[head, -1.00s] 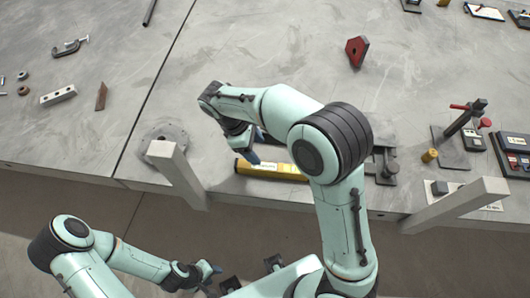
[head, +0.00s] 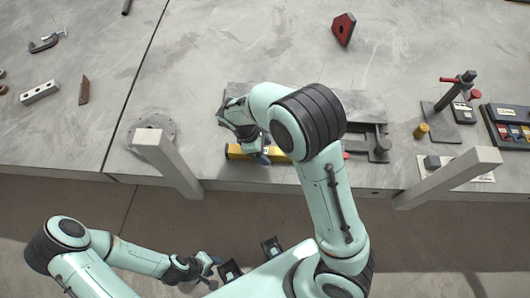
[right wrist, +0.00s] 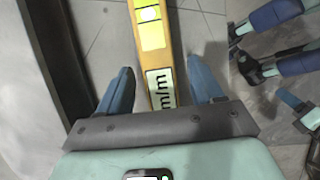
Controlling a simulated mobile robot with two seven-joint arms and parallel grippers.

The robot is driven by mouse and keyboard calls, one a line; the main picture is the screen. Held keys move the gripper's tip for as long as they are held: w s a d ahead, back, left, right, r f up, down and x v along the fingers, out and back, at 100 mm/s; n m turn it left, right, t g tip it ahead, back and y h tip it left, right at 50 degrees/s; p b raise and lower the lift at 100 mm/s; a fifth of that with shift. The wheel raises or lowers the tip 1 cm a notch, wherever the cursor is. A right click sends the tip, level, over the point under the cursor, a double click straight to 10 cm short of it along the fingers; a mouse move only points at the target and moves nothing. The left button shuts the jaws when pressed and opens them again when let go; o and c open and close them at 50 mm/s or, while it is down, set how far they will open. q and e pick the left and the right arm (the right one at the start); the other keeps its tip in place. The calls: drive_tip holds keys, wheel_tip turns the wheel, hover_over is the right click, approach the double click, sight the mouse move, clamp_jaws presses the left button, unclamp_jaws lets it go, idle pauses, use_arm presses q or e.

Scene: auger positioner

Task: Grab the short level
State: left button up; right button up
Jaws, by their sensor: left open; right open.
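The short level is a yellow bar (head: 235,152) lying near the table's front edge, partly hidden by my right arm in the head view. In the right wrist view the level (right wrist: 152,35) runs from the top edge down between the fingers, with a bright vial window and an "mm/m" label. My right gripper (right wrist: 160,72) is open, with one blue finger on each side of the level and a visible gap to each. In the head view my right gripper (head: 255,153) is at the level, partly hidden. My left gripper (head: 212,264) is open and empty, low in front of the table.
A dark flat plate (head: 360,103) lies behind the level, partly under my arm. Two grey posts (head: 165,163) and (head: 450,175) stand at the table's front edge. A round flange (head: 150,127) is left of the level. A gauge stand (head: 455,95) is at right.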

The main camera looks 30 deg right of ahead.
drive_tip(key=shift+s+d+f, duration=0.1)
drive_tip(key=shift+f, duration=0.25)
drive_tip(key=c, duration=1.2)
drive_tip(key=shift+r, duration=0.2)
